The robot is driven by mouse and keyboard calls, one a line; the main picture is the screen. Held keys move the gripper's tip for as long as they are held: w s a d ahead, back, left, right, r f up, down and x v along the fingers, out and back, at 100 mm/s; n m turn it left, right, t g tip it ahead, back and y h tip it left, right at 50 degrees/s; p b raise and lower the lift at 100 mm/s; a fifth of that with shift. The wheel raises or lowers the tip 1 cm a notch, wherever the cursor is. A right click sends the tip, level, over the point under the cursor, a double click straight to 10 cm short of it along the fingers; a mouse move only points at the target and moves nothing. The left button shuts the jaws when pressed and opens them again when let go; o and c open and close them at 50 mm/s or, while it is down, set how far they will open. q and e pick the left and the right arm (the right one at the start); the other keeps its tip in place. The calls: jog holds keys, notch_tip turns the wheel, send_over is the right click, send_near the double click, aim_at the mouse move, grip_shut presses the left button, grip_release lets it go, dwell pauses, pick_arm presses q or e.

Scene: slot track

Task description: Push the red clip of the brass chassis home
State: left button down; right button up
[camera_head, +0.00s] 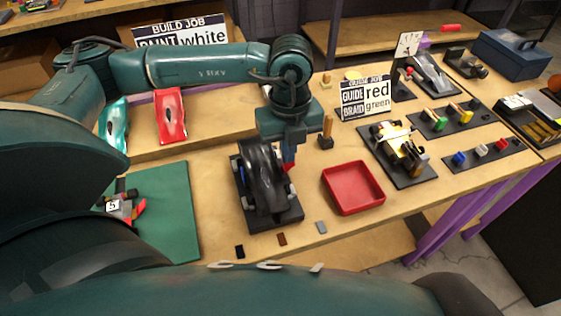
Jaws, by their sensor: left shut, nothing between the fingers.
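My left gripper (289,158) points down at the right side of a black car body (262,178), which sits on a black stand (285,217). The gripper is shut and empty. A small red part (289,168), which may be the red clip, shows right at its fingertips; I cannot tell whether they touch. A blue part shows on the car's left side. A brass-coloured chassis (399,148) with white parts lies on another black stand to the right, away from the gripper. I cannot tell whether brass lies under the black body. My right gripper is not in view.
A red tray (353,187) stands right of the black car's stand. A wooden-handled tool (326,133) stands behind the tray. Small tiles lie along the front edge. A green mat (172,215) with a small car lies left. A sign (367,98) stands behind.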

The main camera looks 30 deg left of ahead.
aim_at(288, 166)
pick_arm(q)
notch_tip(288, 166, up, 7)
jog(key=p, duration=0.3)
jog(key=shift+f+p, duration=0.15)
jog(key=shift+p, duration=0.25)
dwell(2.1)
jog(key=shift+r, duration=0.45)
dwell(0.5)
